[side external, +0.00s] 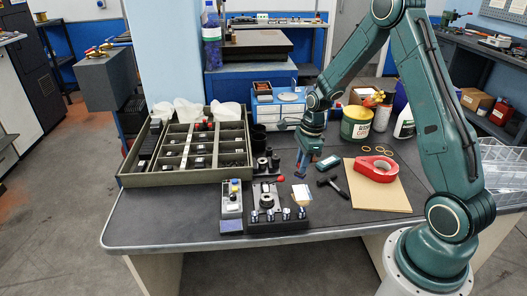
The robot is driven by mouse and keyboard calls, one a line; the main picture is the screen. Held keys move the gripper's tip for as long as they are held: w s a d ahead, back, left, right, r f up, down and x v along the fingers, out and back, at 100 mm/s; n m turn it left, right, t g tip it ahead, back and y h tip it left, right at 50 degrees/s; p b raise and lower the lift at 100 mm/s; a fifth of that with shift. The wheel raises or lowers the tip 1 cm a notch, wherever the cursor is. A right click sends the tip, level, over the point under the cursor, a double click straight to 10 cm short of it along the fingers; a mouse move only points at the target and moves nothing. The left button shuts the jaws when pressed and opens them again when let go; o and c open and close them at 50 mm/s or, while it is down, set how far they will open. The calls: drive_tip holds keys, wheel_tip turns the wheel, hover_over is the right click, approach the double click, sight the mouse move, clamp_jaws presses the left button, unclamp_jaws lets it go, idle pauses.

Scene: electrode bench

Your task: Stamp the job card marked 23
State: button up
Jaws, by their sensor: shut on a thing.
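My gripper (306,170) points down over the middle of the dark bench, left of the brown board. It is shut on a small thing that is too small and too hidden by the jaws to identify. A small pale and tan tag-like piece (301,194) lies on the bench just below and in front of my gripper. I cannot read any number on it, nor tell whether it is a job card. No card marked 23 and no stamp can be made out from this distance.
A compartment tray (151,181) fills the left of the bench. A grey control box (232,200) and a black fixture (278,222) stand near the front edge.

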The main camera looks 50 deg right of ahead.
sight(301, 177)
drive_tip(key=shift+f, duration=0.15)
drive_tip(key=shift+f, duration=2.8)
drive_tip(key=shift+f, duration=0.55)
drive_tip(key=shift+r, duration=0.1)
drive_tip(key=shift+r, duration=3.4)
